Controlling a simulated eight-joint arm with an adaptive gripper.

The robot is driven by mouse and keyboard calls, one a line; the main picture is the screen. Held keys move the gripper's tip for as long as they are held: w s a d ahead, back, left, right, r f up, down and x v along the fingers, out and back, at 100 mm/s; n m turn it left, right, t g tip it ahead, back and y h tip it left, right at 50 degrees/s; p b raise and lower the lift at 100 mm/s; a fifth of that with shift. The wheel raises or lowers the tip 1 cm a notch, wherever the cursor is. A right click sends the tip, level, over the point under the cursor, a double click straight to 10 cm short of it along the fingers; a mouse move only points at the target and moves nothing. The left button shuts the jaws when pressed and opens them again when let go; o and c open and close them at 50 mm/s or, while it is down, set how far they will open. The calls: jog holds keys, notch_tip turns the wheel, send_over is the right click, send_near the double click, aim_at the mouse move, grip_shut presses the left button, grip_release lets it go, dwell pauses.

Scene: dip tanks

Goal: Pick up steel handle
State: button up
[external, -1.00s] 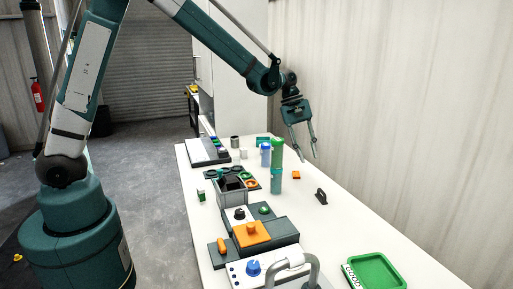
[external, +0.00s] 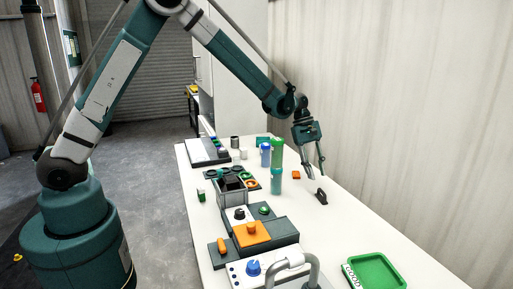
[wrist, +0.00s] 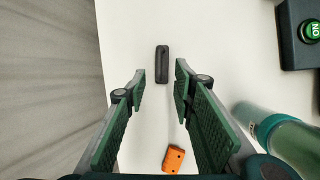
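The steel handle (external: 321,196) looks like a small dark bar-shaped piece on the white table, toward its right edge. In the wrist view the handle (wrist: 162,64) lies lengthwise, seen between and just beyond my fingertips. My gripper (external: 315,172) is above and slightly left of it in the external view, pointing down. In the wrist view my gripper (wrist: 161,78) has its two green-padded fingers spread apart with nothing between them. The handle is not touched.
An orange block (wrist: 174,158) lies close by on the table (external: 335,235). Teal and green cylinders (external: 276,180) stand to the left. A dark box with a green button (wrist: 308,32) is at upper right in the wrist view. A green tray (external: 375,272) sits nearer the camera.

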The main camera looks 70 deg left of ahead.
aim_at(321, 190)
jog(key=shift+f, duration=0.1)
jog(key=shift+x, duration=1.2)
jog(key=shift+x, duration=2.6)
jog(key=shift+d, duration=0.1)
grip_shut()
